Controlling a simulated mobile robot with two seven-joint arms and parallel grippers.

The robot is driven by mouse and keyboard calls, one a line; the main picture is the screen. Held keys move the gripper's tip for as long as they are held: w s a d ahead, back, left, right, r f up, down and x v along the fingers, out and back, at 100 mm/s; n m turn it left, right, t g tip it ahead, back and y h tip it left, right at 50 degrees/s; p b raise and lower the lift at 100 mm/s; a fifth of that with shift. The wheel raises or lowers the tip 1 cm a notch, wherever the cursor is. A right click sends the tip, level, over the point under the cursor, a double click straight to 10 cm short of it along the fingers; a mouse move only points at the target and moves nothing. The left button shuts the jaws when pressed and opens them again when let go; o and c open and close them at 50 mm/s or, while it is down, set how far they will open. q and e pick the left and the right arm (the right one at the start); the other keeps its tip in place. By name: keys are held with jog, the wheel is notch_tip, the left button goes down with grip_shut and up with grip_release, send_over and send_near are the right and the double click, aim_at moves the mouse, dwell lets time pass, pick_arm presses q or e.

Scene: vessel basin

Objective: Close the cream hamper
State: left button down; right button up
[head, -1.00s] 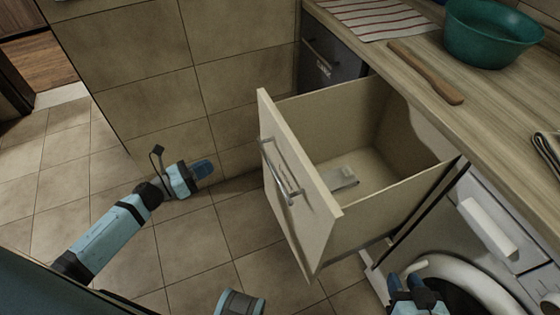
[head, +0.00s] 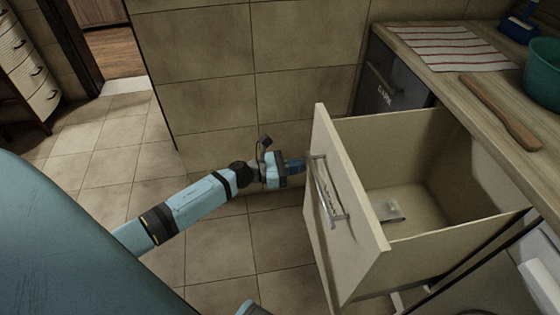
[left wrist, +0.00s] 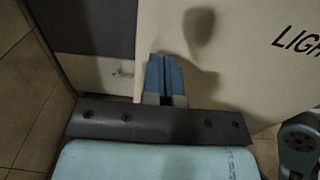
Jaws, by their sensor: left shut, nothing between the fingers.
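The cream hamper (head: 345,215) is a deep pull-out drawer, standing well out from under the counter, with a metal bar handle (head: 327,190) on its front. My left gripper (head: 301,166) is shut and empty, beside the upper part of the hamper's front, close to the handle. Whether it touches the front I cannot tell. In the left wrist view, the blue fingertips (left wrist: 164,75) are together in front of the cream panel (left wrist: 235,70), which bears dark lettering starting "LIGH". My right gripper is not in view.
A dark hamper (head: 385,85) marked "DARK" is beyond the cream one, under the wooden counter. On the counter are a striped cloth (head: 440,45), a wooden utensil (head: 500,110) and a green basin (head: 545,75). The tiled floor (head: 220,250) in front is clear.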

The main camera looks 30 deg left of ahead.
aim_at(380, 155)
pick_arm(q)
jog(key=shift+x, duration=0.8)
jog(key=shift+w+d, duration=0.1)
